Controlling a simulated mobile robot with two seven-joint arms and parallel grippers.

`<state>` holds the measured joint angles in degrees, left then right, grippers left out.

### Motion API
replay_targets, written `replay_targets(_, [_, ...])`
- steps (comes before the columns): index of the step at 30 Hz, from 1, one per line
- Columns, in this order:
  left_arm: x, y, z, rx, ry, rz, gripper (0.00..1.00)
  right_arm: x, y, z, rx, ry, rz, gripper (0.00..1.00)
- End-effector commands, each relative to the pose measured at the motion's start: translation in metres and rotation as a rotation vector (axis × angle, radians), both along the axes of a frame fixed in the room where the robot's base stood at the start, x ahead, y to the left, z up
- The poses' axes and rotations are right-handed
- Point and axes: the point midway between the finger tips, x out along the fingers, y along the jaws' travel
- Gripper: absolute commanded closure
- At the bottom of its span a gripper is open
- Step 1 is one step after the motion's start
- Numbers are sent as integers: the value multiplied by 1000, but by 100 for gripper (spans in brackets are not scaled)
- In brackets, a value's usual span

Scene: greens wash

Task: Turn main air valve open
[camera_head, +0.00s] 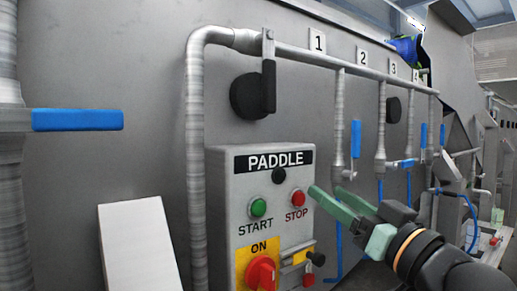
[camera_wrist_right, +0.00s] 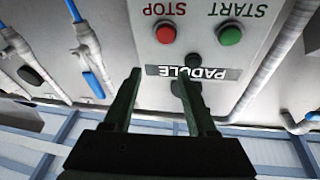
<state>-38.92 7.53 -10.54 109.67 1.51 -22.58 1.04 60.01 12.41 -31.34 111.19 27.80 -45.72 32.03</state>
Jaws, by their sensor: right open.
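A black lever (camera_head: 269,86) hangs straight down from a fitting on the grey overhead pipe (camera_head: 220,37), in front of a round black knob (camera_head: 246,97). No label marks it as the main air valve, so I cannot tell for certain. My right gripper (camera_head: 327,191) has green fingers, open and empty. It is below and right of the lever, apart from it, in front of the right edge of the PADDLE box (camera_head: 222,190). In the right wrist view the picture is upside down, and the open fingers (camera_wrist_right: 160,79) partly cover the PADDLE sign. My left gripper is not in view.
The box carries a green START button (camera_head: 258,207), a red STOP button (camera_head: 298,198) and a red rotary switch (camera_head: 261,274). Blue-handled valves (camera_head: 355,138) hang on numbered branch pipes at right. A blue handle (camera_head: 77,120) juts out at left.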

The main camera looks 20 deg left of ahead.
Motion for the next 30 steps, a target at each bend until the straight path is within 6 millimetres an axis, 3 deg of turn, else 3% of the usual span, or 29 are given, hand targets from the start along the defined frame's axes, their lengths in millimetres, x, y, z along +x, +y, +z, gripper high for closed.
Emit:
replay_targets(1, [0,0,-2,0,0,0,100,-13,6,30,0,-49,22,43])
replay_targets(3, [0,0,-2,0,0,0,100,-29,14,61,2,-92,50,43])
replay_targets(6, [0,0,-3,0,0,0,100,-50,22,95,3,-143,83,43])
replay_targets(9, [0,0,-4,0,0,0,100,-66,28,116,1,-175,104,43])
replay_targets(16, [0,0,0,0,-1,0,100,-73,38,135,0,-196,120,43])
replay_targets(30, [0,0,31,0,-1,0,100,-25,100,169,0,-195,119,43])
